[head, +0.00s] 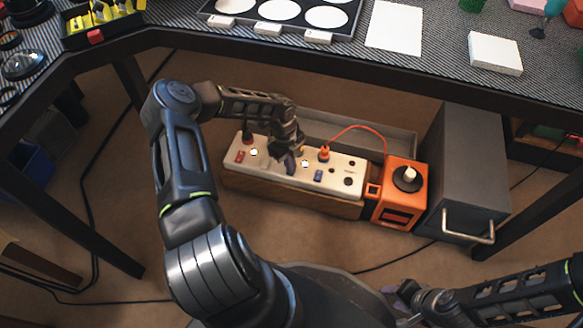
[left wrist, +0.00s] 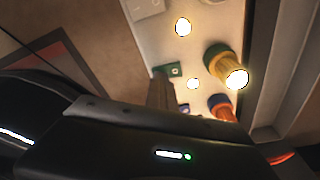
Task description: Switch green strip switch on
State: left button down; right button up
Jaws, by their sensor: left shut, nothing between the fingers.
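The white power strip (head: 345,163) lies on a wooden block under the table. In the left wrist view, the green switch (left wrist: 174,69) sits on the strip (left wrist: 205,12) between two glowing lights. My left gripper (head: 290,163) is shut and empty, reaching down over the middle of the strip. It hides the green switch in the head view. In the left wrist view, the fingertips (left wrist: 161,78) are at the green switch's edge; I cannot tell whether they touch it. My right gripper (head: 398,297) is at the lower right, away from the strip; its jaw opening is unclear.
A red switch (head: 240,157) and a blue switch (head: 319,175) are on the strip. A yellow-green plug (left wrist: 222,62) and an orange plug (head: 324,153) stand close to my left gripper. An orange box (head: 402,205) and grey cabinet (head: 470,165) stand right. The table edge (head: 340,60) is above.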

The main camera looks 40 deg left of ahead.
pick_arm(q)
notch_tip(320, 180, up, 7)
jog(key=p, duration=0.5)
jog(key=shift+a, duration=0.1)
dwell(0.7)
